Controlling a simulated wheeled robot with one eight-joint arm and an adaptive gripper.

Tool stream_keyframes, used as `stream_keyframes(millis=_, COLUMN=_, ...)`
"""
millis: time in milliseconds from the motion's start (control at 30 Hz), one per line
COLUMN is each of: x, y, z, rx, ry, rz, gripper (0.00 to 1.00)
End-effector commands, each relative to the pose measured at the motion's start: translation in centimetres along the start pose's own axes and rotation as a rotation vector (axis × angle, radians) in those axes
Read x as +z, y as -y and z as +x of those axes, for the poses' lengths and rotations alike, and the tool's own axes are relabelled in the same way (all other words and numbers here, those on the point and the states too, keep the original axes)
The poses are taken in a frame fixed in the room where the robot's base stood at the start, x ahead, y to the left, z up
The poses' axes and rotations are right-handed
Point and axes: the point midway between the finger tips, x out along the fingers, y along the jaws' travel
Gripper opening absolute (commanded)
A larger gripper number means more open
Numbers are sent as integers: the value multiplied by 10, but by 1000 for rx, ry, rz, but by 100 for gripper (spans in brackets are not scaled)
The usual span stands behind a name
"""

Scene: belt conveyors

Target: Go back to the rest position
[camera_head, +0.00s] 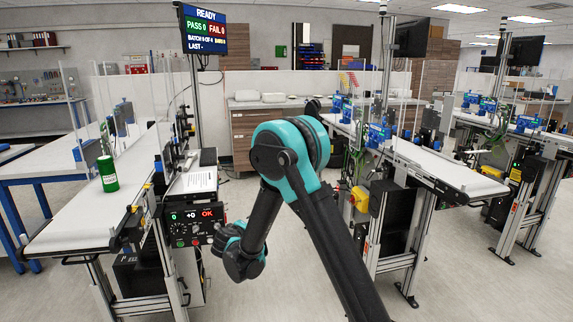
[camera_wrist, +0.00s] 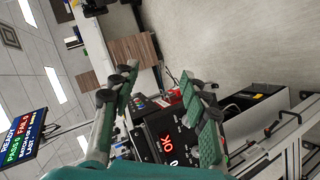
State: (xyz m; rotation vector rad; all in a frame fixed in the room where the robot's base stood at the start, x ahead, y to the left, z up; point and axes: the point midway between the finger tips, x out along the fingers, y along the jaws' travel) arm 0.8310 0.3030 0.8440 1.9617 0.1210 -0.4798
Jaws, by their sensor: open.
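My gripper (camera_wrist: 160,82) is open in the wrist view, its two green-padded fingers spread apart with nothing between them. In the head view my arm reaches up from the bottom right, bends at a teal joint, and comes down toward the floor gap right of the left conveyor. The lower end of my arm is just right of the control box (camera_head: 195,224), which shows 0, +0 and OK; the fingers are hard to make out there. The control box also shows beyond the fingers in the wrist view (camera_wrist: 163,142).
A green can (camera_head: 107,174) stands upright on the left belt conveyor (camera_head: 75,232). A status screen (camera_head: 203,30) reads READY, PASS 0, FAIL 0. A second conveyor (camera_head: 440,172) runs on the right, with another beyond it. Open floor (camera_head: 480,285) lies at the front right.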

Motion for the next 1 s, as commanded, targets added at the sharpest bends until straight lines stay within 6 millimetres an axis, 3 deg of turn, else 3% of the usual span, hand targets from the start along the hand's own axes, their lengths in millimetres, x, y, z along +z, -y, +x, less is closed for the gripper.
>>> stream_keyframes(millis=33, x=26, y=-20, z=0, rx=-22, ry=44, rz=36, gripper=45)
stream_keyframes(millis=200, x=105, y=-63, z=-12, rx=-105, ry=176, rz=160, gripper=45)
stream_keyframes(millis=367, x=177, y=-89, z=-37, rx=-182, ry=289, rz=284, gripper=45)
stream_keyframes(millis=500, x=236, y=-101, z=-68, rx=-248, ry=379, rz=398, gripper=45)
stream_keyframes(millis=800, x=339, y=-94, z=-153, rx=-388, ry=534, rz=661, gripper=45)
stream_keyframes(millis=1000, x=384, y=-68, z=-212, rx=-476, ry=604, rz=841, gripper=45)
